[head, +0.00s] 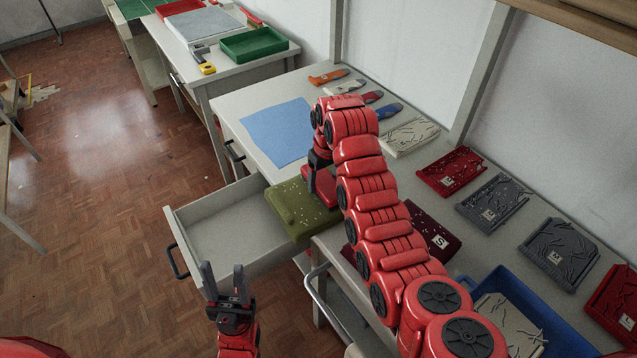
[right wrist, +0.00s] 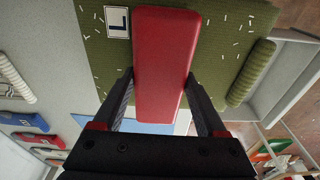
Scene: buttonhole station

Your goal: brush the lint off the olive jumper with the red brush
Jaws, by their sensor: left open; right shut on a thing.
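The olive jumper (head: 292,211) lies folded at the table's front edge, beside the open drawer. Pale lint specks are scattered over it, and the right wrist view shows them close up on the olive cloth (right wrist: 100,50) around a white L label (right wrist: 117,22). My right gripper (head: 313,178) is shut on the red brush (right wrist: 165,62). The brush, also in the head view (head: 322,188), is over the jumper and hides part of it; I cannot tell whether it touches. My left gripper (head: 224,275) is open and empty, in front of the drawer.
The open drawer (head: 225,228) looks empty. A blue sheet (head: 276,134) lies behind the jumper. A maroon garment (head: 432,222) lies partly behind my right arm. Several folded garments line the back, including a red one (head: 450,171). A blue crate (head: 560,325) stands at lower right.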

